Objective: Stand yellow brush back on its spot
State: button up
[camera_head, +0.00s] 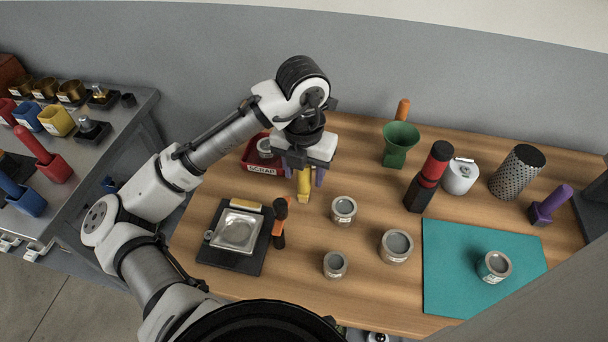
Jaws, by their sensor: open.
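The yellow brush (304,185) is on the wooden table, in front of the red scrap tray. My gripper (304,174) is right above it, pointing down, with its purple fingers apart on either side of the yellow part. The jaws are open. The gripper body hides the brush's upper or far end, so I cannot tell whether it stands or lies. I cannot make out a marked spot for it.
The red scrap tray (254,166) is close behind my gripper. A black tray with a metal pan (237,232) and an orange-and-black tool (280,222) are nearby. Several grey-filled tins, a green funnel (397,145) and a teal mat (450,290) are to the right.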

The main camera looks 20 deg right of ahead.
notch_tip(320, 180, up, 10)
jog(key=shift+a+r, duration=0.1)
